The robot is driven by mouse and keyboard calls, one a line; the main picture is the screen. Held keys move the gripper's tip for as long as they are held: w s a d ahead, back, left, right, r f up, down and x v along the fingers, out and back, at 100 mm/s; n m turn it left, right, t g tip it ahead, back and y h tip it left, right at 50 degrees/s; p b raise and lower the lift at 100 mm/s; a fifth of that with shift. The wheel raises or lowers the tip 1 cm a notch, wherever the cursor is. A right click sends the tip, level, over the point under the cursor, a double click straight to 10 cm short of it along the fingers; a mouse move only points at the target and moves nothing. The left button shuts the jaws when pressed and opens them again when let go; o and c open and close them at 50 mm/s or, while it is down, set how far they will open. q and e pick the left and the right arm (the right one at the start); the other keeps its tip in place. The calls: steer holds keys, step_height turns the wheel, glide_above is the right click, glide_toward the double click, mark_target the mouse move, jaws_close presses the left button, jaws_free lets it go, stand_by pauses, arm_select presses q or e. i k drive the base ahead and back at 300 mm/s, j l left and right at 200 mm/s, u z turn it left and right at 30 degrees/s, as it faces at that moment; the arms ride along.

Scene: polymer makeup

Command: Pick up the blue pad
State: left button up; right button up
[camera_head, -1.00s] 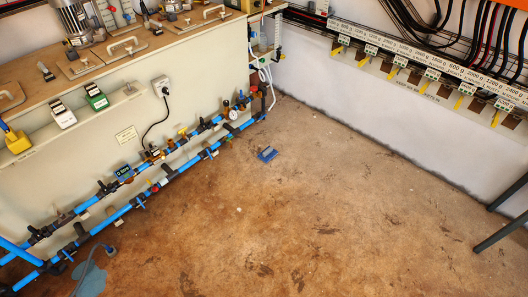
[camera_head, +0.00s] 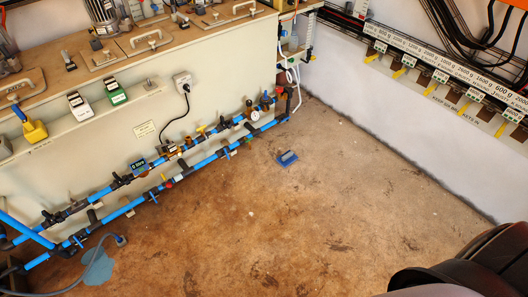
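The blue pad (camera_head: 287,159) lies on the brown floor, a little right of the middle of the head view. It is a small blue block with a grey-white part on top. It lies out from the pipes and the corner, with nothing touching it that I can see. Neither gripper shows in this view. A dark rounded part of my own body seems to fill the lower right corner.
Blue pipes (camera_head: 127,207) with valves and a gauge run along the foot of the cream cabinet (camera_head: 230,75). A pale blue puddle (camera_head: 98,267) and a grey cable (camera_head: 60,289) lie at lower left. The white wall (camera_head: 400,120) bounds the right. Floor around the pad is clear.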

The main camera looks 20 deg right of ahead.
mark_target(289, 157)
steer(key=i+l+u, duration=0.1)
steer(key=l, duration=0.3)
steer(key=i+l+u, duration=0.15)
steer(key=l, duration=0.25)
steer(key=i+l+u, duration=0.1)
steer(key=l, duration=0.3)
steer(key=i+l+u, duration=0.1)
steer(key=i+l, duration=0.15)
steer(key=l, duration=0.2)
steer(key=i+l+u, duration=0.1)
steer(key=l, duration=0.35)
steer(key=i+l+u, duration=0.15)
steer(key=l, duration=0.3)
steer(key=k, duration=0.05)
